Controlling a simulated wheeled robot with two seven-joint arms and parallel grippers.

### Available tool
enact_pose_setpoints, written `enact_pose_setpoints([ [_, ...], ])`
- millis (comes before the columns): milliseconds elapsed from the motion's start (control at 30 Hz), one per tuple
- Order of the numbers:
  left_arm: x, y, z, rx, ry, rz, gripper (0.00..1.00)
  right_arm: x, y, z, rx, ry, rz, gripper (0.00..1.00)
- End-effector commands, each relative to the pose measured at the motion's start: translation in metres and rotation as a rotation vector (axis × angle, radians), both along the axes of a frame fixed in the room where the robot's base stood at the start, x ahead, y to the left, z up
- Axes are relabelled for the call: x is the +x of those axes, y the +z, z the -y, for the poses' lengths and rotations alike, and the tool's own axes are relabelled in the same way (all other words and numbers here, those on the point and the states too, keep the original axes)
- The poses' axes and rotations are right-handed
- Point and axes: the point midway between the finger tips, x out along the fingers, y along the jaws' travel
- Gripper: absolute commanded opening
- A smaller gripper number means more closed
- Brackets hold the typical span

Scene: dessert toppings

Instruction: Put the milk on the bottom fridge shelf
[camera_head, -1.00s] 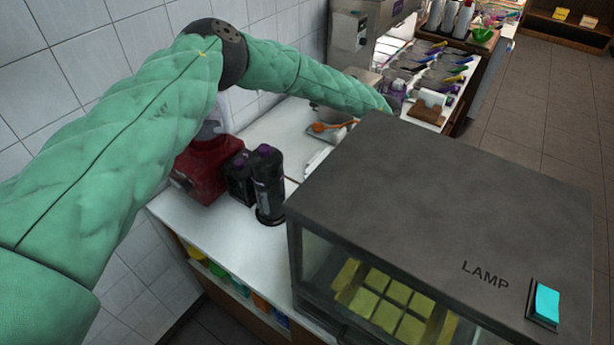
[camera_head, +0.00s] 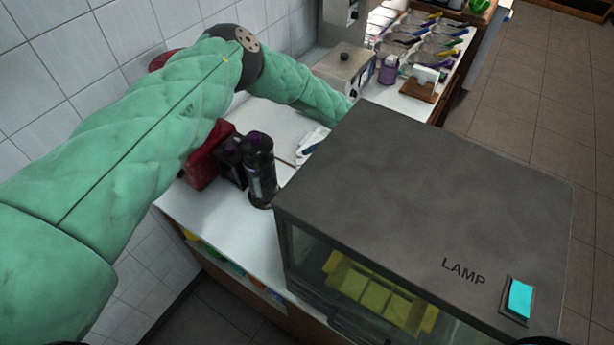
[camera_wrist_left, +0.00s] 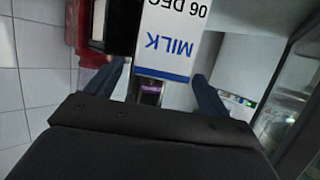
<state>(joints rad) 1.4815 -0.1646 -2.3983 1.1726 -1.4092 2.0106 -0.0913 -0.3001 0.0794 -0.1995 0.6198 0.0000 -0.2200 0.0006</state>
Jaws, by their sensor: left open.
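The milk (camera_wrist_left: 176,38) is a white carton with blue "MILK" lettering and a date, upside down in the left wrist view. My left gripper (camera_wrist_left: 158,70) is open, with one blue-grey finger on each side of the carton's near end. The carton's right edge appears close to the right finger; I cannot tell whether they touch. In the head view my left arm (camera_head: 160,140) reaches over the counter, and its gripper is hidden behind the dark case. No fridge shelf can be made out. My right gripper is not in view.
A dark case marked "LAMP" (camera_head: 420,180) with yellow blocks inside stands on the white counter (camera_head: 215,215). Black bottles (camera_head: 260,170) and a red appliance (camera_head: 207,155) stand beneath my left arm. A metal box (camera_head: 345,68) and purple container (camera_head: 388,70) are farther back.

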Motion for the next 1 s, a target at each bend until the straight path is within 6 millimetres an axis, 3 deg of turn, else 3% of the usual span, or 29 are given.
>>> enact_pose_setpoints([
  [300, -0.007, -0.015, -0.037, -0.001, 0.003, -0.003, 0.81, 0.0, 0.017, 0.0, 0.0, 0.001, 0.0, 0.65],
  [633, -0.008, -0.018, -0.041, -0.001, 0.001, 0.0, 0.81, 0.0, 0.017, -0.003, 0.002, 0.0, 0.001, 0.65],
  [1000, -0.008, -0.018, -0.041, -0.001, 0.002, 0.0, 0.09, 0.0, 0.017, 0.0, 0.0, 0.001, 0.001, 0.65],
])
